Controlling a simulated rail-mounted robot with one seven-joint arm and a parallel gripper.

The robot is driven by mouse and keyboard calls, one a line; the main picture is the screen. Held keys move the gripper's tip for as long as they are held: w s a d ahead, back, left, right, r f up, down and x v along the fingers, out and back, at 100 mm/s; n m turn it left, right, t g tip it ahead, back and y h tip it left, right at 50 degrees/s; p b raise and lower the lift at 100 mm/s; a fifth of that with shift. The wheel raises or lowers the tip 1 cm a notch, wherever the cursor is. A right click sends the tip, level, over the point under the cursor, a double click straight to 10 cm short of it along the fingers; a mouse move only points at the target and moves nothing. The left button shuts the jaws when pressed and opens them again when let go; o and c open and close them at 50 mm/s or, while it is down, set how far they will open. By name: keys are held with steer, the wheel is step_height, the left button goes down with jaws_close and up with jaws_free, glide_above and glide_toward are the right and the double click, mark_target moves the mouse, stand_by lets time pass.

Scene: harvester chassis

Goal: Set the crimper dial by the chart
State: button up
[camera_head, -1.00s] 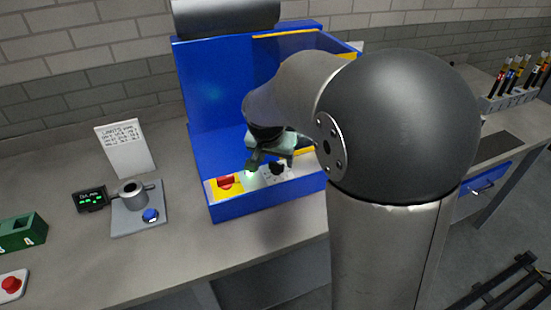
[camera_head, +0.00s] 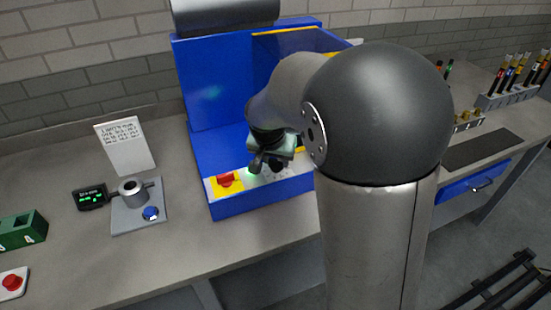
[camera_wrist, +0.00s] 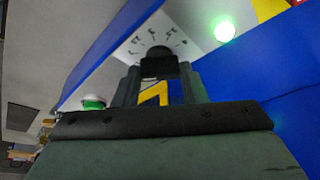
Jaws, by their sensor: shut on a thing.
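The blue crimper (camera_head: 225,205) stands on the bench, with a pale control panel along its front. Its black dial (camera_wrist: 159,51) shows in the wrist view, ringed by dark marks that are too small to read. My gripper (camera_head: 268,164) is down at this panel and hides the dial in the head view. In the wrist view my gripper (camera_wrist: 158,68) is shut on the dial, with a fingertip at each side. The dial's pointer cannot be made out. The white chart (camera_head: 126,147) stands upright at left, its text too small to read.
A green lamp (camera_wrist: 225,32) glows beside the dial. A red button on a yellow plate (camera_head: 225,181) is left of it. A grey fixture (camera_head: 132,190) with a small display (camera_head: 91,197) stands left of the crimper. Racked tools (camera_head: 515,80) stand at right.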

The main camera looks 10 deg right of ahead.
steer(key=n+b, duration=0.1)
steer(key=n, duration=0.1)
steer(key=n+y+b, duration=0.1)
steer(key=n, duration=0.1)
steer(key=n+y+b, duration=0.1)
steer(key=n, duration=0.1)
steer(key=shift+d+f+n+t+b, duration=0.1)
steer(key=shift+d+n+t+b, duration=0.2)
steer(key=shift+n+t, duration=0.1)
steer(key=n+y+b, duration=0.1)
steer(key=n+b, duration=0.1)
steer(key=n, duration=0.1)
steer(key=shift+y+b, duration=0.3)
steer(key=shift+n+y+b, duration=0.3)
steer(key=shift+n+b, duration=0.3)
steer(key=shift+n, duration=0.2)
steer(key=shift+r+g, duration=0.2)
steer(key=shift+g, duration=0.1)
steer(key=o, duration=1)
